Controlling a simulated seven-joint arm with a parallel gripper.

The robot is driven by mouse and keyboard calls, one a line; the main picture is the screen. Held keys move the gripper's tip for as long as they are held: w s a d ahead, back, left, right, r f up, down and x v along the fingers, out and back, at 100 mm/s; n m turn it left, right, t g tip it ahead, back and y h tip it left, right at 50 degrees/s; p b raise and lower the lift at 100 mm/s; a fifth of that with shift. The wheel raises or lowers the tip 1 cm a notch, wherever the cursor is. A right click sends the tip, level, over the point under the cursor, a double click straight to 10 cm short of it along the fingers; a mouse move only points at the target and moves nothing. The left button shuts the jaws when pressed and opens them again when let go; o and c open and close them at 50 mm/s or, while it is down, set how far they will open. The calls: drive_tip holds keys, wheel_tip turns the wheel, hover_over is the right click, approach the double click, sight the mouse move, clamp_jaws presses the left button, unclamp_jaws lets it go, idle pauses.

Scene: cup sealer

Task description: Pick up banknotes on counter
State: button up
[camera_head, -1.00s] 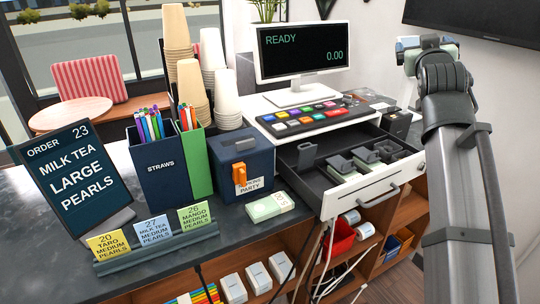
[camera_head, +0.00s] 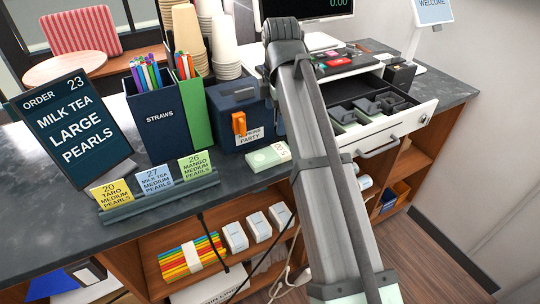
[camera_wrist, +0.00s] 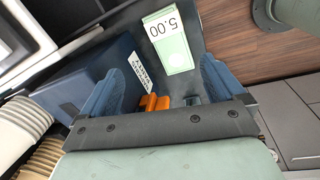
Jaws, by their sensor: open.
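A pale green stack of banknotes (camera_head: 268,157) lies flat on the dark counter (camera_head: 60,232), near its front edge and right of the blue box. In the wrist view the banknotes (camera_wrist: 170,42) show a "5.00" label and lie beyond my fingertips, roughly between the finger lines. My gripper (camera_wrist: 158,78) has its two blue fingers spread wide apart, with no banknotes between them. In the head view my arm crosses the picture and hides most of the gripper.
The blue box (camera_head: 236,122) with an orange tab stands close behind the banknotes; its tab (camera_wrist: 153,104) shows between my fingers. An open cash drawer (camera_head: 384,122) juts out at the right. A sign holder (camera_head: 160,200) stands to the left.

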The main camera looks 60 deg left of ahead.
drive_tip(key=s+n+h, duration=0.2)
hover_over(271, 153)
drive_tip(key=f, duration=0.7)
drive_tip(key=shift+s+f, duration=0.2)
drive_tip(key=shift+s, duration=0.1)
drive_tip(key=shift+w+f, duration=0.15)
drive_tip(key=shift+f, duration=1.25)
drive_tip(key=shift+w+f, duration=0.15)
drive_tip(key=shift+f, duration=1.2)
drive_tip(key=c, duration=1.1)
drive_tip(key=shift+r, duration=0.15)
drive_tip(key=shift+c, duration=0.2)
